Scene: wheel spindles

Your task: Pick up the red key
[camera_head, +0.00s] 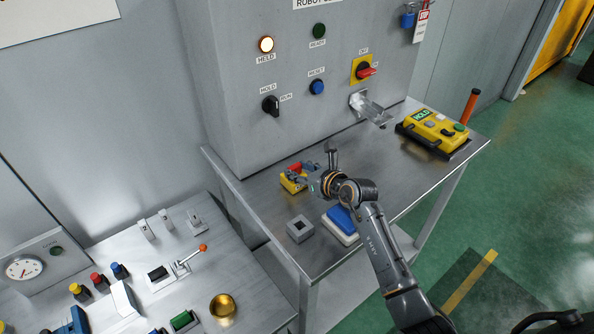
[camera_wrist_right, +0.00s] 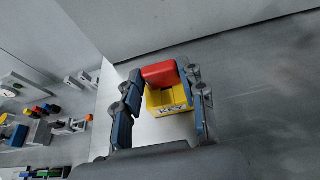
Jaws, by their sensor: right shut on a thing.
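The red key (camera_head: 296,167) is at the yellow key block on the steel table in the head view. It shows as a red block (camera_wrist_right: 160,74) between the fingers in the right wrist view. My right gripper (camera_head: 304,173) is shut on the red key. The yellow block marked KEY (camera_wrist_right: 168,98) is directly below or behind the key; I cannot tell whether the key is clear of it. The gripper's fingers hide part of the yellow block in the head view. My left gripper is not in view.
A grey square socket (camera_head: 299,229) and a blue-topped white box (camera_head: 341,222) stand near my right arm. A yellow pendant (camera_head: 436,132) lies at the table's right. The grey cabinet (camera_head: 240,110) rises behind. A lower console (camera_head: 150,255) with switches is at left.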

